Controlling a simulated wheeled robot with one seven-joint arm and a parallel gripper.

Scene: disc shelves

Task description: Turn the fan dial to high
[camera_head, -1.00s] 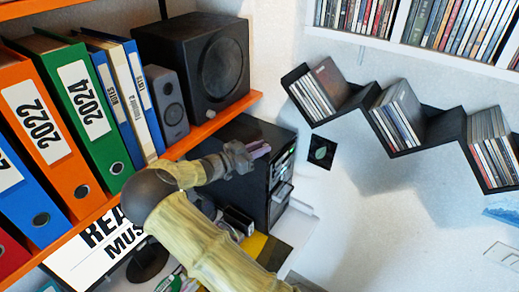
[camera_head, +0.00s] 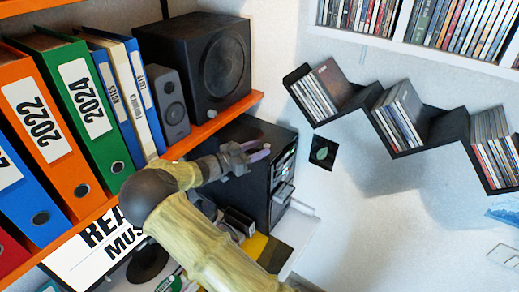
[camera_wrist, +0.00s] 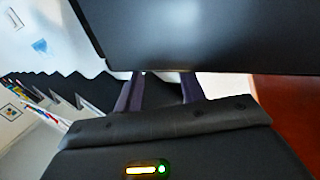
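The black computer tower (camera_head: 257,132) stands under the orange shelf, its front with drive bays and small fittings facing right. I cannot make out a fan dial on it; the details are too small and partly behind my gripper. My gripper (camera_head: 261,151) is in front of the tower's upper part in the head view. In the wrist view, the two dark fingers of my gripper (camera_wrist: 161,78) stand apart with nothing seen between them. A large dark panel (camera_wrist: 200,35) fills the top of that view just beyond the fingertips; whether they touch it is unclear.
The orange shelf (camera_head: 216,122) with binders and speakers (camera_head: 218,62) runs above the tower at the left. Black zigzag disc shelves (camera_head: 440,130) hang on the wall at the right. Open room lies between the tower and that wall. A monitor (camera_head: 95,245) stands below the shelf.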

